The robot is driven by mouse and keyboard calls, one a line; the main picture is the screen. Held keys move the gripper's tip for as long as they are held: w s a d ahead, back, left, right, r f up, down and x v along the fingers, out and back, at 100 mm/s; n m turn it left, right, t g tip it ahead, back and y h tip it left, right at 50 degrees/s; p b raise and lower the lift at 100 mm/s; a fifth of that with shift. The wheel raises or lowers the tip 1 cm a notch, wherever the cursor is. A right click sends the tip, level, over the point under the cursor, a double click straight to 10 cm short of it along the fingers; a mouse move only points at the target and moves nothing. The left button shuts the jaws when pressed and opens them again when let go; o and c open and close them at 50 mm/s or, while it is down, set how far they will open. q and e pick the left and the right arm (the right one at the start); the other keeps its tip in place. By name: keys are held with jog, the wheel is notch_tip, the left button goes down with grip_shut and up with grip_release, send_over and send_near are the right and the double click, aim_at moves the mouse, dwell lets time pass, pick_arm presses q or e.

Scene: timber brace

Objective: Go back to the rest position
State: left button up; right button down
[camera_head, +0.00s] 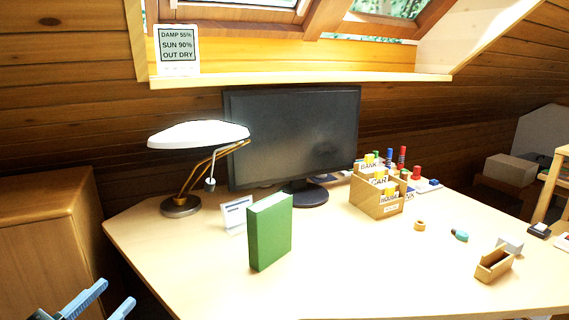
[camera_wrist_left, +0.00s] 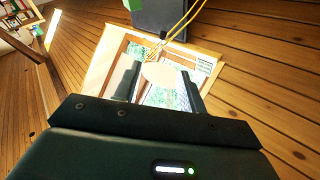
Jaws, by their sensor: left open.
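My left gripper (camera_head: 104,305) is at the lower left corner of the head view, in front of the desk's left edge. Its two blue fingers are spread apart with nothing between them. In the left wrist view its two dark fingers (camera_wrist_left: 160,88) are also apart and empty, with the window behind them. My right gripper is in neither view.
The desk (camera_head: 350,270) holds an upright green book (camera_head: 270,232), a lamp (camera_head: 198,135), a monitor (camera_head: 295,135), a wooden card box (camera_head: 377,200) and a tape dispenser (camera_head: 494,264). A wooden cabinet (camera_head: 50,230) stands at left. The desk's front middle is clear.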

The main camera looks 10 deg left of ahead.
pick_arm(q)
jog(key=s+d+f+n+g, duration=0.2)
jog(key=s+d+f+g, duration=0.15)
jog(key=d+f, duration=0.45)
jog(key=s+d+f+n+g, duration=0.2)
jog(key=s+d+f+n, duration=0.15)
jog(key=d+f, duration=0.55)
jog(key=r+g+p, duration=0.1)
jog(key=p, duration=0.4)
jog(key=r+m+p, duration=0.1)
jog(key=r+p, duration=0.1)
jog(key=p, duration=0.4)
jog(key=r+g+y+p, duration=0.1)
jog(key=p, duration=0.5)
jog(key=shift+w+a+r+m+g, duration=0.2)
jog(key=shift+w+a+m+g, duration=0.05)
jog(key=shift+w+m+g, duration=0.1)
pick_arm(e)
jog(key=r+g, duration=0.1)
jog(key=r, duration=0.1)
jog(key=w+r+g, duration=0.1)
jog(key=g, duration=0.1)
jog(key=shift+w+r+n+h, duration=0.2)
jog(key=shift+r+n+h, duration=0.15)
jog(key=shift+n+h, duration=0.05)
pick_arm(q)
jog(key=shift+f, duration=0.3)
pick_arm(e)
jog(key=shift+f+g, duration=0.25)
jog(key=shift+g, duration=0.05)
